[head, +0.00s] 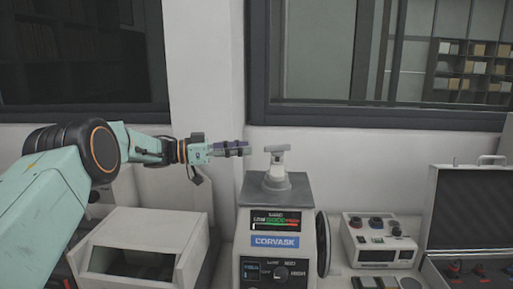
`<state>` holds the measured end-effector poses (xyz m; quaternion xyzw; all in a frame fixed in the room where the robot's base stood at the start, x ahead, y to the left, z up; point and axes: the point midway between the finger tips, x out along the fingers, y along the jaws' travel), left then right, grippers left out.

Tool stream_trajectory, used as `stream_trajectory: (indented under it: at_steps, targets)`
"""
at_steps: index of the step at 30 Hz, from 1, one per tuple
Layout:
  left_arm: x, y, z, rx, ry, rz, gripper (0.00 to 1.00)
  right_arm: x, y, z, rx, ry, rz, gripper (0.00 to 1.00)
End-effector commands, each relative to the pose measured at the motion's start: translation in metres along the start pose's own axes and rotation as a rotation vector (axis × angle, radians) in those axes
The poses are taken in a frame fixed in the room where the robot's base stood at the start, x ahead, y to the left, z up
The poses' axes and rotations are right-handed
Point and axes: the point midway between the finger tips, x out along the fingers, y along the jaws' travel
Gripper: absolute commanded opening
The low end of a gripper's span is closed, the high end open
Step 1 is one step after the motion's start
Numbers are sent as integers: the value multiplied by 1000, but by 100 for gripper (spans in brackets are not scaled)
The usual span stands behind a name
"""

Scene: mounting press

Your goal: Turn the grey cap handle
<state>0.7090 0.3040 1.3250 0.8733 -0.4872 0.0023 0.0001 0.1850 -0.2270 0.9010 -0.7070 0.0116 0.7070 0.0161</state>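The grey cap handle (277,156) is a pale T-shaped piece standing upright on top of the mounting press (275,215). Its crossbar lies roughly level across the picture. My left gripper (248,148) comes in from the left at about the height of the crossbar. Its fingertips point right, toward the handle, with a small gap between them and the crossbar in the picture. The fingers show from the side and overlap, so their opening is hidden. Nothing shows held in them. My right gripper is not in view.
A beige box with a dark opening (140,222) stands at the left, below my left arm. A small control unit (380,228) and an open dark case (470,210) stand right of the press. A white wall and windows are behind. The air above the press is clear.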

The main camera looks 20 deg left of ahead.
Motion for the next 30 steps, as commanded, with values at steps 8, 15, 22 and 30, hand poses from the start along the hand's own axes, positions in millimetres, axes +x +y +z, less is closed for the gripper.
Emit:
stream_trajectory:
  at_steps: [8,15,22,30]
  targets:
    - [-14,0,0,-1,0,0,34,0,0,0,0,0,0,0]
    - [-14,0,-1,1,1,0,39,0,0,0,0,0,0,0]
    - [-20,-3,-43,54,39,-10,59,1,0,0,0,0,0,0]
    - [-32,0,-88,68,113,-30,82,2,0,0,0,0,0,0]
